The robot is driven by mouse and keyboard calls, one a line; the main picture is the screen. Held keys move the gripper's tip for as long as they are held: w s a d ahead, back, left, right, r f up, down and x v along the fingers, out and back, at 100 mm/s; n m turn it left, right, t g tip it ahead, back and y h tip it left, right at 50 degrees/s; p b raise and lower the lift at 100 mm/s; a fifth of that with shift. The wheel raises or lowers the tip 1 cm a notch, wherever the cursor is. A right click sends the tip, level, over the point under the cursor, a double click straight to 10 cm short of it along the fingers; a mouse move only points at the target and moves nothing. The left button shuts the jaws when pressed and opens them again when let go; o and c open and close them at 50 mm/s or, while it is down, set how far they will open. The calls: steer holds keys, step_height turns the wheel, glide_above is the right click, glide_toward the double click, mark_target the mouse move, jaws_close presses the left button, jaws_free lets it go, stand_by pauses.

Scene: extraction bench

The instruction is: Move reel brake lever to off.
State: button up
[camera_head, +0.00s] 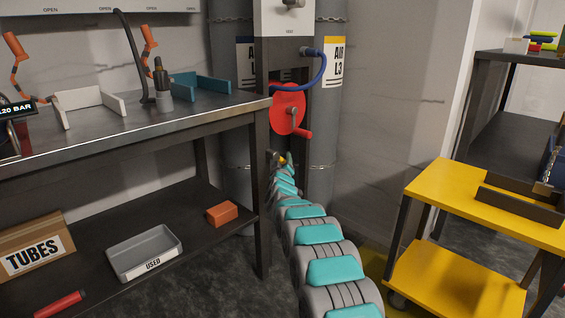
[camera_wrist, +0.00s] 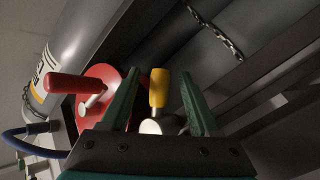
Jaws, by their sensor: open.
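The reel brake lever seems to be the yellow-gripped lever (camera_wrist: 159,88) with a pale metal base, below the red reel. In the wrist view, my gripper (camera_wrist: 159,76) is open, with one dark green finger on each side of the yellow grip. Gaps show on both sides, and I see no contact. In the head view, a small bit of the yellow lever (camera_head: 282,160) shows at the far end of my arm, which hides most of the gripper there. The red reel (camera_head: 288,108) has a red crank handle (camera_wrist: 75,84). Any on or off marking cannot be read.
A grey cylinder marked AIR L3 (camera_head: 334,65) stands behind the reel, with a blue hose (camera_head: 322,75) looping nearby. A metal workbench (camera_head: 130,135) is at left, a yellow cart (camera_head: 450,190) at right. A chain (camera_wrist: 215,35) crosses a cylinder behind the lever.

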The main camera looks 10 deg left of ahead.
steer(key=shift+w, duration=0.2)
jaws_close()
stand_by(0.6)
stand_by(0.9)
